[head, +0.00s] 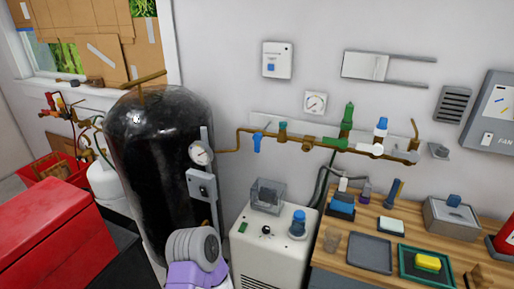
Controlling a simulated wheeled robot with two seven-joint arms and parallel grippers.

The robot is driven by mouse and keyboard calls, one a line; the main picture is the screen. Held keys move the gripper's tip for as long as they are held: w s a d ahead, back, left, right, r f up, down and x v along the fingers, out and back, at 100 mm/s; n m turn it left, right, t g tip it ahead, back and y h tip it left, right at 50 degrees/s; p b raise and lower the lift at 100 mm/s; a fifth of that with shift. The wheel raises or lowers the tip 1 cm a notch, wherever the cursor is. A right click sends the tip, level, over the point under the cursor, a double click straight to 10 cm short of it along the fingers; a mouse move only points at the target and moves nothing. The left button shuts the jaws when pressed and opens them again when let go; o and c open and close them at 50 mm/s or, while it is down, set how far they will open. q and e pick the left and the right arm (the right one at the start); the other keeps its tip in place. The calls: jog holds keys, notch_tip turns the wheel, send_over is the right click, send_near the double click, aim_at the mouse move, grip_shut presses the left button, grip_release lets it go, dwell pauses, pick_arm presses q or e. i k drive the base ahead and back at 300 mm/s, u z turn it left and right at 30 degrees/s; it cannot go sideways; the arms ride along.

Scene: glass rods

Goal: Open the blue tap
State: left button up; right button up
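A brass pipe (232,150) runs along the wall from the black tank to the right. A small blue tap handle (257,142) sits on its left part and points down, across the pipe. Further right on the pipe are a green valve (347,118) and a white fitting with a blue top (381,124). A blue knob (297,222) stands on the white machine below. A grey and purple link of mine shows at the bottom, in front of the tank and well below the pipe. Neither gripper's fingers show.
The black tank (160,150) with a gauge (200,153) stands left of the pipe. The white machine (270,246) and a wooden bench (340,262) with trays stand below it. A red chest (50,235) is at left. The wall space before the blue handle looks clear.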

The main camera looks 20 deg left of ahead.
aim_at(257, 145)
jog(key=k, duration=0.65)
jog(key=u, duration=0.7)
jog(key=i, duration=1.45)
jog(key=z, duration=0.65)
